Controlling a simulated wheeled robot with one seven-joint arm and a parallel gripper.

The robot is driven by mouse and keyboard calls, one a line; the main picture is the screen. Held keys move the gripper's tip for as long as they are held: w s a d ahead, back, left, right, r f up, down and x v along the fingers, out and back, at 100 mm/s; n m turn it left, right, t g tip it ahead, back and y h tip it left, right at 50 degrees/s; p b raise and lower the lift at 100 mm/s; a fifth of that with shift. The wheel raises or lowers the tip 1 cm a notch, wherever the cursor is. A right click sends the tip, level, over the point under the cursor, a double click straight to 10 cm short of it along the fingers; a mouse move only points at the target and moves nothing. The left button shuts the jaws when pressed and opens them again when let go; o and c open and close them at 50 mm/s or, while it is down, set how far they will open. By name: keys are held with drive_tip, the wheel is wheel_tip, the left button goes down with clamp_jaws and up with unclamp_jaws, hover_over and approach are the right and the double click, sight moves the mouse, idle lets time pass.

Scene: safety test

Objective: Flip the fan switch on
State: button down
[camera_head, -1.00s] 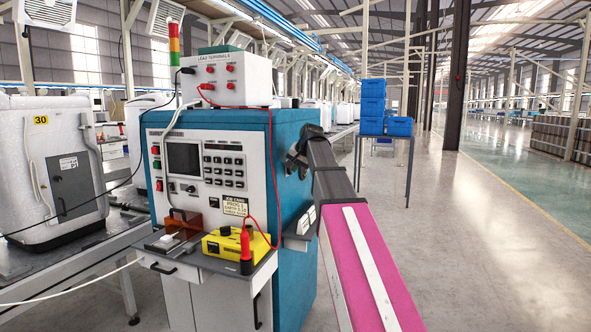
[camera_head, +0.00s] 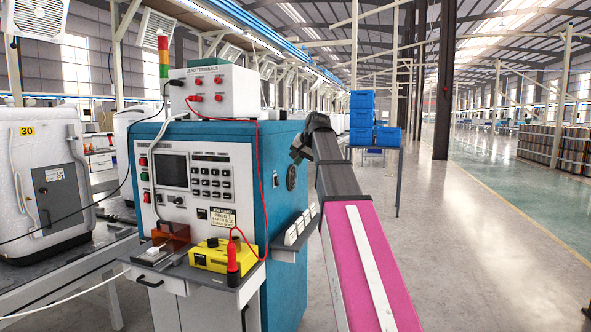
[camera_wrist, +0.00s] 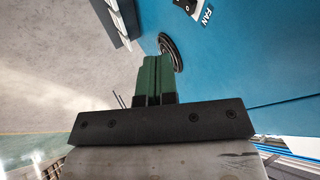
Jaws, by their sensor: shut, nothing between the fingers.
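In the wrist view, a FAN label (camera_wrist: 207,18) is on the blue cabinet side. Beside it, a dark switch on a pale plate (camera_wrist: 187,5) is cut off by the top edge, so its position cannot be told. My gripper (camera_wrist: 152,61) has green fingers shut together with nothing between them. Its tips overlap the edge of a round black fitting (camera_wrist: 172,50) in the picture; contact cannot be told. In the head view, my dark wrist (camera_head: 312,140) is beside the blue cabinet's (camera_head: 285,130) right side. A small plate (camera_head: 276,179) shows left of the round fitting (camera_head: 291,177).
A side shelf with pale blocks (camera_head: 298,228) juts out below the round fitting. A yellow box (camera_head: 222,255) with a red probe stands on the front shelf. Blue crates (camera_head: 362,118) stand on a table behind. The floor (camera_head: 450,250) at right is open.

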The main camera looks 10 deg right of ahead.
sight(277, 181)
drive_tip(key=shift+s+d+r, duration=0.1)
drive_tip(key=shift+s+r, duration=0.2)
drive_tip(key=shift+r, duration=0.1)
drive_tip(key=shift+s+d+f+h, duration=0.15)
drive_tip(key=shift+f+h, duration=0.25)
drive_tip(key=shift+f, duration=0.3)
drive_tip(key=shift+f, duration=0.1)
drive_tip(key=w+a+f, duration=0.5)
drive_tip(key=w+f, duration=0.2)
drive_tip(key=f, duration=0.1)
drive_tip(key=shift+w+a+f, duration=0.15)
drive_tip(key=shift+a+f, duration=0.15)
drive_tip(key=shift+f, duration=0.05)
